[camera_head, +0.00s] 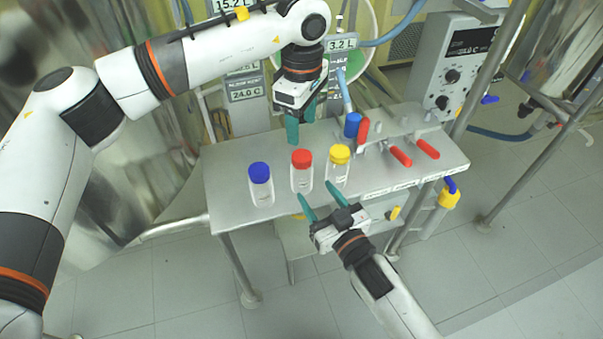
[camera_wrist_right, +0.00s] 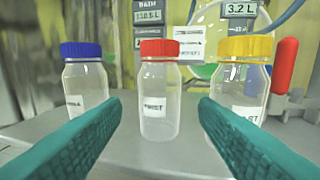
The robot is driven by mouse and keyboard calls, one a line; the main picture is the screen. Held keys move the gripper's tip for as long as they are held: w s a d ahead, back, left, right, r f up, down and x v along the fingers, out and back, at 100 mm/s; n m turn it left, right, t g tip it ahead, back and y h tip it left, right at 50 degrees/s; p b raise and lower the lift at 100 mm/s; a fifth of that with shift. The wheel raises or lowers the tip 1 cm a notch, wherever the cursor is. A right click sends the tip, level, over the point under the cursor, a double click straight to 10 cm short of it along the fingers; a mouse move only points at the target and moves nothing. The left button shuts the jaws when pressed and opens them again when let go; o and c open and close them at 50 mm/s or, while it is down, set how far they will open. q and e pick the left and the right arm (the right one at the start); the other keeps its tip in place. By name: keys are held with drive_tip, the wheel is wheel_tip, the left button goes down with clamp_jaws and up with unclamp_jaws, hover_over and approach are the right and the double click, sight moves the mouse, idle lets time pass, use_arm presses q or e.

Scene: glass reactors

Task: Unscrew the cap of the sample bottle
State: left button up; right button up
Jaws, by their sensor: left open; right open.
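Three clear sample bottles stand upright in a row on a grey metal table (camera_head: 228,165). The blue-capped bottle (camera_head: 261,186) is on the left, the red-capped bottle (camera_head: 302,172) in the middle, the yellow-capped bottle (camera_head: 338,167) on the right. All caps are on.
Red-handled valves (camera_head: 400,156) and a blue knob (camera_head: 352,124) sit on the table's right side. Display panels (camera_head: 342,43) stand behind. A control box (camera_head: 455,65) is at the back right. The table's left end is clear.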

sight(307, 181)
drive_tip(key=x, duration=0.8)
drive_tip(key=shift+s+r, duration=0.1)
drive_tip(key=c, duration=1.1)
use_arm(q)
drive_tip(key=m, duration=0.6)
drive_tip(key=shift+m, duration=0.3)
use_arm(e)
clamp_jaws()
use_arm(q)
drive_tip(key=m, duration=0.6)
drive_tip(key=shift+m, duration=0.3)
drive_tip(key=shift+f, duration=0.15)
wheel_tip(307, 181, down, 8)
drive_tip(key=shift+r, duration=0.15)
